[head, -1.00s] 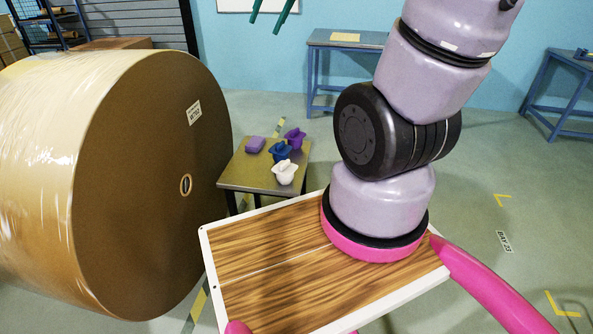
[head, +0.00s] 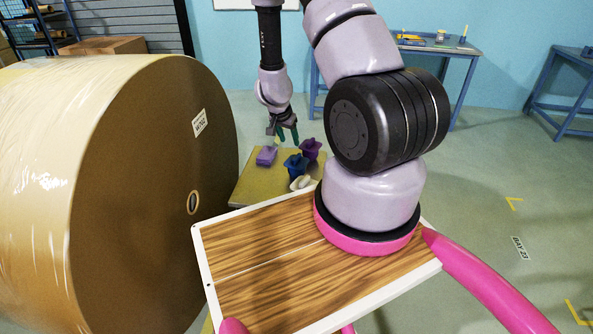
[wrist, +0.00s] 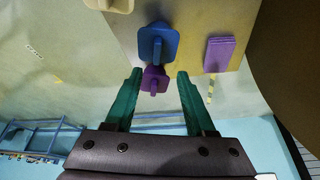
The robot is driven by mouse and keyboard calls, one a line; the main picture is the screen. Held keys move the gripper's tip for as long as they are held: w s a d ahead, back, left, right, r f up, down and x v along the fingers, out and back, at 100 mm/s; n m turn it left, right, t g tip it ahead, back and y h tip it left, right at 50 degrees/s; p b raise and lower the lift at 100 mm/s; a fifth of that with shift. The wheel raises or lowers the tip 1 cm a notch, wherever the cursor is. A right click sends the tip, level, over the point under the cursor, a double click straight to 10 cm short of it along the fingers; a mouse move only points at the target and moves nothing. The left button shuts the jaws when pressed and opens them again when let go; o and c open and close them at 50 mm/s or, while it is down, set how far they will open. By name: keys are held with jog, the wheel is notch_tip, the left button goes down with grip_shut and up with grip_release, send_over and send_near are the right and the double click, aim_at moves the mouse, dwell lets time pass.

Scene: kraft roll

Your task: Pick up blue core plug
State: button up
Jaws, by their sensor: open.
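The blue core plug (head: 295,164) stands on the small side table (head: 251,188), between a purple plug (head: 311,148) and a white plug (head: 301,184). In the wrist view the blue plug (wrist: 157,44) lies beyond the fingertips, and the purple plug (wrist: 154,80) shows between the fingers. My gripper (head: 286,138) is open and empty, above the far side of the table; its green fingers also show in the wrist view (wrist: 160,78). The gripper appears apart from the plugs.
A purple block (head: 266,156) sits on the table's left part. A huge wrapped kraft roll (head: 130,190) stands close to the table's left. Blue workbenches (head: 440,52) line the back wall. Open floor lies to the right.

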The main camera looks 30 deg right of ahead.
send_over(297, 156)
jog(key=s+a, duration=0.2)
jog(key=a, duration=0.1)
notch_tip(297, 156, down, 6)
jog(key=shift+d+r, duration=0.1)
jog(key=shift+r, duration=0.15)
jog(key=x, duration=0.4)
jog(key=shift+w+d+r, duration=0.1)
jog(key=shift+d, duration=0.25)
jog(key=shift+w+d+f, duration=0.1)
jog(key=shift+w+f, duration=0.1)
jog(key=shift+f, duration=0.35)
grip_shut()
